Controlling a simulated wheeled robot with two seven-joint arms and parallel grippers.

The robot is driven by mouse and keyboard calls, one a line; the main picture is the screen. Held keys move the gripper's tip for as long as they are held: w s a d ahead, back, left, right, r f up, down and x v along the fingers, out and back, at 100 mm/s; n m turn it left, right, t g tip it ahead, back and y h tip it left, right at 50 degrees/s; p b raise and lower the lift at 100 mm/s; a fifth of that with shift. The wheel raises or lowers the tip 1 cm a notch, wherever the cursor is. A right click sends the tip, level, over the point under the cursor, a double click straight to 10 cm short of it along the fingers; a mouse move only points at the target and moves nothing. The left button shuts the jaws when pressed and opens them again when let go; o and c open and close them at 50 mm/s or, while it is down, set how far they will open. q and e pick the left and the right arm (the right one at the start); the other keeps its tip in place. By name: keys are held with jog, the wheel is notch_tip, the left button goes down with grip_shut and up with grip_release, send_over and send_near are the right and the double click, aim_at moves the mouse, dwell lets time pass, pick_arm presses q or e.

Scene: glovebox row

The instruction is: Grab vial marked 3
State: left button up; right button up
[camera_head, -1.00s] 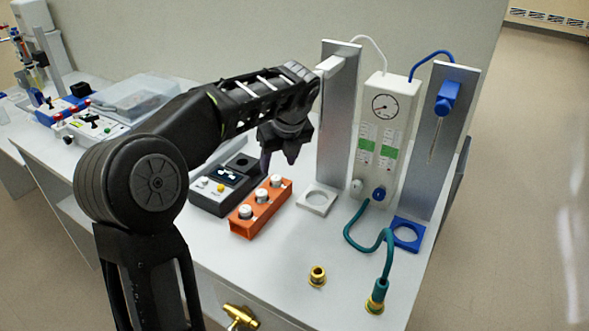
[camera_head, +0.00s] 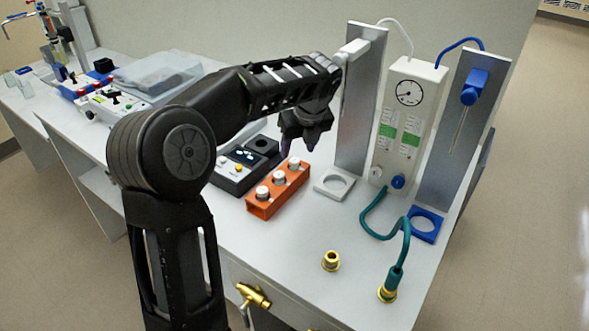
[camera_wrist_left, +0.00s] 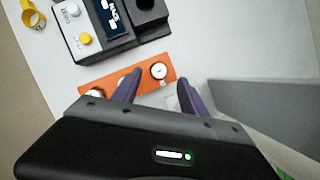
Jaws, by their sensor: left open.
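An orange rack (camera_head: 262,211) on the bench holds three white-capped vials in a row. The near vial (camera_head: 262,192), the middle vial (camera_head: 278,177) and the far vial (camera_head: 293,163) all stand upright in it. Their numbers are too small to read. My left gripper (camera_head: 300,150) is open above the far end of the rack. In the left wrist view the fingers (camera_wrist_left: 158,88) point towards the orange rack (camera_wrist_left: 112,84), with the end vial's cap (camera_wrist_left: 158,71) showing between them. My right gripper does not show.
A dark device with a display (camera_head: 236,176) stands left of the rack. A grey metal upright (camera_head: 358,110) with a white ring base (camera_head: 334,185) stands close right of my gripper. A gauge panel (camera_head: 408,120), teal hose (camera_head: 372,222) and brass fitting (camera_head: 330,260) are further right.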

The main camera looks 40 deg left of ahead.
aim_at(294, 160)
pick_arm(q)
jog(key=shift+p+x, duration=0.3)
jog(key=shift+x, duration=2.35)
jog(key=shift+s, duration=0.1)
jog(key=shift+d, duration=0.1)
grip_shut()
